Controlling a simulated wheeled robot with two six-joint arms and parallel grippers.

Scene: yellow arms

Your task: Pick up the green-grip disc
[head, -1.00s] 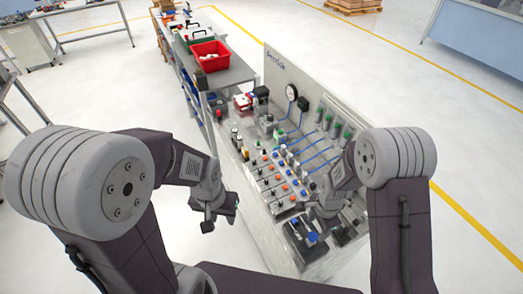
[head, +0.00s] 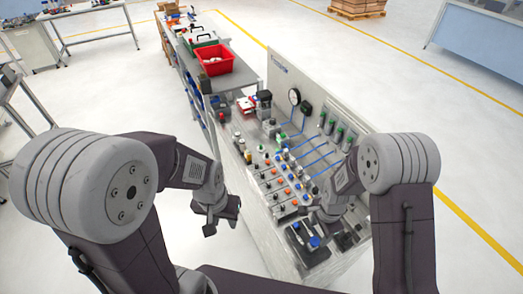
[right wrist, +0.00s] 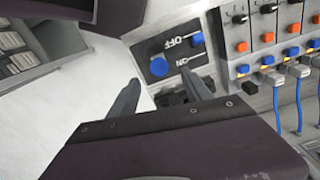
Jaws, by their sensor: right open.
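I cannot make out a green-grip disc for sure. Small green parts show on the workbench in the head view, and several green-topped cylinders (head: 340,133) stand along its back panel. My right gripper (head: 322,214) is over the near end of the bench. In the right wrist view its two fingers (right wrist: 162,96) are apart with nothing between them, just short of an ON/OFF box (right wrist: 182,44) with blue knobs. My left gripper (head: 215,216) hangs left of the bench's near edge. Its finger opening is too small to judge.
The workbench (head: 262,210) carries rows of orange, blue and black knobs, with blue tubes behind. Its back panel (head: 290,75) holds a gauge (head: 294,97). A grey table with a red bin (head: 214,58) stands beyond.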

